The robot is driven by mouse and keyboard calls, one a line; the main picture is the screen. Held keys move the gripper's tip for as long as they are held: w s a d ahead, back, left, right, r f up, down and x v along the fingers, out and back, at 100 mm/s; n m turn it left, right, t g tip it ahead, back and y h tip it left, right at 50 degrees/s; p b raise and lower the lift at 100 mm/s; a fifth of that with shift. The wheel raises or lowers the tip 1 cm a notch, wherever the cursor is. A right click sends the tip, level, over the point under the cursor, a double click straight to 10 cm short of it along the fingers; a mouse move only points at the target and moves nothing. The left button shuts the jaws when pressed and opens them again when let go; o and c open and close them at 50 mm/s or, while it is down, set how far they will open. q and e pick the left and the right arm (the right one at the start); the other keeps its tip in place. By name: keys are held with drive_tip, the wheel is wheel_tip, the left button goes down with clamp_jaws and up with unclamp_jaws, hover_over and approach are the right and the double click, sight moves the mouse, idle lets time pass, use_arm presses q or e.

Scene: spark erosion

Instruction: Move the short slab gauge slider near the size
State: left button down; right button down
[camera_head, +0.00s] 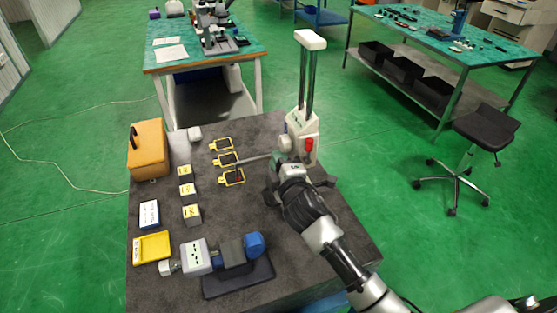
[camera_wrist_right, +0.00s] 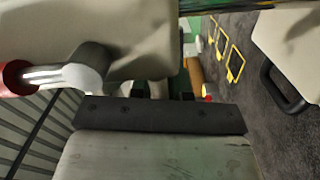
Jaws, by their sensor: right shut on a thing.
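The gauge stands on the dark table, with two upright rods (camera_head: 307,82) and a white top block (camera_head: 310,40). Its white slider (camera_head: 301,123), with a red knob (camera_head: 309,145), sits low on the rods. A thin pointer (camera_head: 255,159) reaches left from it over the yellow frames. My right gripper (camera_head: 287,165) is at the slider's lower part and shut on it; the fingertips are largely hidden. The right wrist view shows a pale body (camera_wrist_right: 125,35) and a red-tipped metal knob (camera_wrist_right: 55,78) close up. My left gripper is not in view.
Yellow-edged frames (camera_head: 222,144) lie left of the gauge.

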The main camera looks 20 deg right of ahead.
drive_tip(key=c, duration=1.2)
unclamp_jaws()
drive_tip(key=shift+r, duration=0.1)
drive_tip(key=shift+o, duration=0.2)
drive_tip(key=shift+s, duration=0.1)
drive_tip(key=shift+s, duration=0.3)
drive_tip(key=s+b, duration=0.2)
drive_tip(key=s, duration=0.8)
drive_tip(key=shift+d, duration=0.15)
drive_tip(key=shift+b, duration=0.35)
